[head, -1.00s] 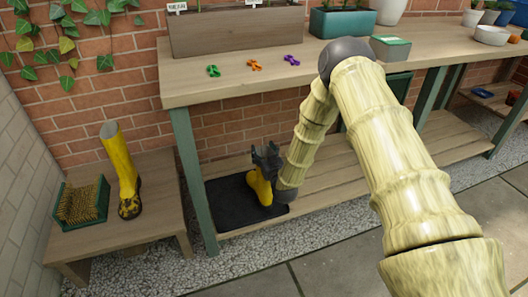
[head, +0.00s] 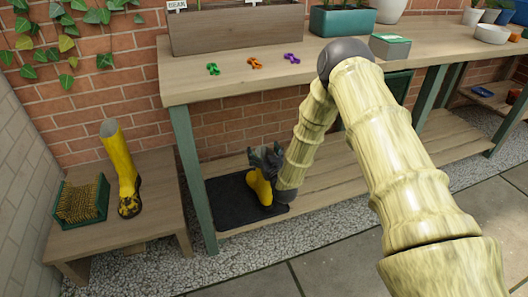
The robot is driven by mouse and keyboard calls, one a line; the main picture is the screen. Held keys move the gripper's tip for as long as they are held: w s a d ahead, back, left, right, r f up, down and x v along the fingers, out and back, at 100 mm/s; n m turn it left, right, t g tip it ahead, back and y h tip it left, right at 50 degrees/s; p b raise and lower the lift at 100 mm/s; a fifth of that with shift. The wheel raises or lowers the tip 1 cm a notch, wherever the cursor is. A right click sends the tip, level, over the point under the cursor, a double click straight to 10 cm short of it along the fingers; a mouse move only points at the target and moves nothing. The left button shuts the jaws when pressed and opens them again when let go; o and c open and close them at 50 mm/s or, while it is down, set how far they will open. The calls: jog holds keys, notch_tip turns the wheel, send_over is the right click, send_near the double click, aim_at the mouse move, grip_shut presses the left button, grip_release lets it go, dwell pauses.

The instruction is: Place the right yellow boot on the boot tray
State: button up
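One yellow boot (head: 260,188) stands on the black boot tray (head: 226,207), on the low shelf under the potting bench. My gripper (head: 264,158) is at the top of this boot, and its dark fingers hide the boot's upper end. I cannot tell whether the fingers are closed on the boot or apart from it. Another yellow boot (head: 121,165) with a dark patterned foot stands upright on the low wooden bench at left.
A green boot brush (head: 82,203) sits on the low wooden bench (head: 150,220). A green bench leg (head: 193,175) stands just left of the tray. Green, orange and purple small items (head: 254,63) lie on the bench top. The lower shelf (head: 340,175) right of my arm is clear.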

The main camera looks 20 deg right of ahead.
jog(key=shift+f, duration=0.1)
jog(key=s, duration=1.2)
jog(key=shift+d, duration=0.15)
